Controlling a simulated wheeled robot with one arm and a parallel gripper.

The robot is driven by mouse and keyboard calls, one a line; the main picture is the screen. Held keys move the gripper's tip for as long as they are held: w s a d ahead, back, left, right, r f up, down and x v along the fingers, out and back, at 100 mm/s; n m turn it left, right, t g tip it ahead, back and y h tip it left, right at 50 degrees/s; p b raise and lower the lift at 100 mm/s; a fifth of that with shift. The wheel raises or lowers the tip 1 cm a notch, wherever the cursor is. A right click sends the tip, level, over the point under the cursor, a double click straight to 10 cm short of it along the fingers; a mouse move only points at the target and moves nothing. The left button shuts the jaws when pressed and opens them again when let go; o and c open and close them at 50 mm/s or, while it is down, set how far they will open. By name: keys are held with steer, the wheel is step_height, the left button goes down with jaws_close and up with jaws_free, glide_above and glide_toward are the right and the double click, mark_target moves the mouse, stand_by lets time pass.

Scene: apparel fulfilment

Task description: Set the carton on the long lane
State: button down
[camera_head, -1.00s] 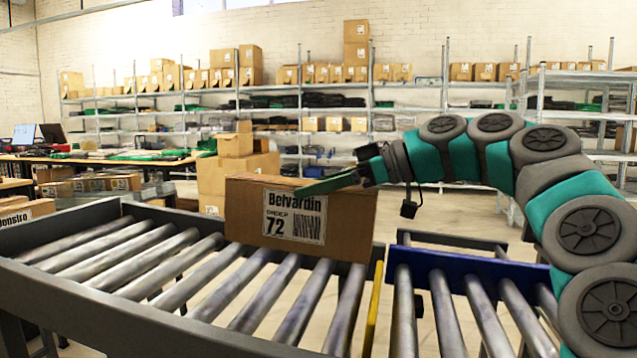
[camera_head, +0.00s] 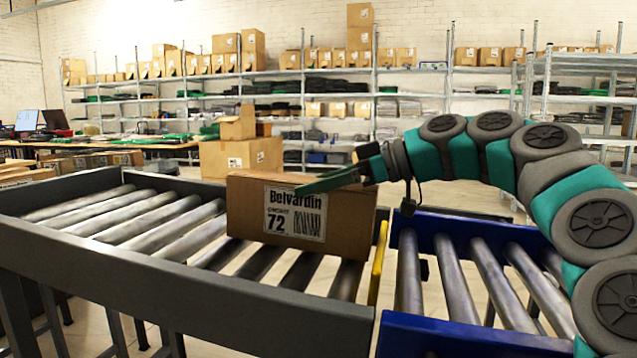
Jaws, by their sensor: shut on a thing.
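The carton (camera_head: 350,225) is a brown box with a white label reading "Belvardin" and 72. It is upright at the right end of the grey-framed roller lane (camera_head: 215,293), over its rollers. I cannot tell whether its bottom touches them. My gripper (camera_head: 325,182) reaches in from the right and is shut on the carton near its top. One green finger lies across the front face above the label; the other finger is hidden. A shorter-looking blue-framed roller lane (camera_head: 480,338) lies to the right, its right part cut off by the picture edge.
A yellow bar (camera_head: 378,263) stands between the two lanes, just right of the carton. The grey lane's rollers to the left are bare. Stacked boxes (camera_head: 242,155) stand behind the lane. Shelves with boxes and a work table are farther back.

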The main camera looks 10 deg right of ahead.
jaws_free()
steer(key=shift+d, duration=0.1)
stand_by(0.3)
